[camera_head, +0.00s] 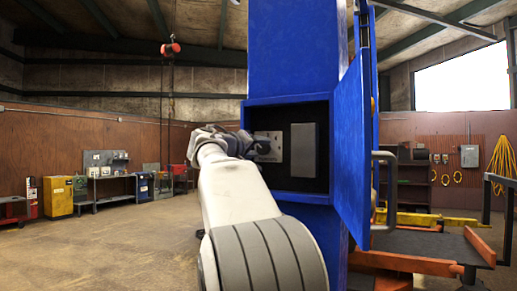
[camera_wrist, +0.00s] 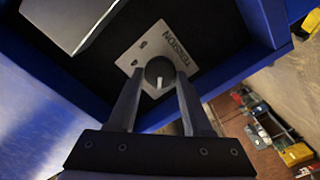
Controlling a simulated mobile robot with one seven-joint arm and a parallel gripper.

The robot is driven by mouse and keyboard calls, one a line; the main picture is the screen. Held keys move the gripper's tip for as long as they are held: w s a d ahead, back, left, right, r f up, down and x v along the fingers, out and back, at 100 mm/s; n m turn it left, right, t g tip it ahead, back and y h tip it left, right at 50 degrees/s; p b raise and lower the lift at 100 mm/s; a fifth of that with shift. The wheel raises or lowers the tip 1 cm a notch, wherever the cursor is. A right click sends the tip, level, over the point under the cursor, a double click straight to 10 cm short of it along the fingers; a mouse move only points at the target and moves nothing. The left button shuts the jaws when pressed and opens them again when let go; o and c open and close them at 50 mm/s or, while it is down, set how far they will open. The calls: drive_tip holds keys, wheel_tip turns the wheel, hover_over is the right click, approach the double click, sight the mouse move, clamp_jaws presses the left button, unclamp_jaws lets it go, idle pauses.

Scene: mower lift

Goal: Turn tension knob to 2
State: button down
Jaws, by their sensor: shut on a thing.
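The round dark tension knob (camera_wrist: 156,70) sits on a light metal plate (camera_wrist: 136,53) lettered TENSION. A short white pointer line shows on the knob, towards the lower side in the wrist view. Small marks show on the plate but are too small to read. My gripper (camera_wrist: 159,78) has one finger on each side of the knob and is shut on it. In the head view, my gripper (camera_head: 257,146) reaches into the open blue box (camera_head: 290,98) and covers the knob. Part of the plate (camera_head: 275,136) shows beside it.
A grey box (camera_head: 304,150) is mounted right of the plate, inside the same recess; it also shows in the wrist view (camera_wrist: 68,22). The blue door (camera_head: 354,140) stands open at the right. The floor to the left (camera_head: 110,240) is clear.

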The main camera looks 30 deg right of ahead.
idle(0.3)
drive_tip(key=shift+c, duration=1.7)
unclamp_jaws()
drive_tip(key=b+v, duration=0.5)
drive_tip(key=v, duration=1.2)
drive_tip(key=shift+s+a, duration=0.2)
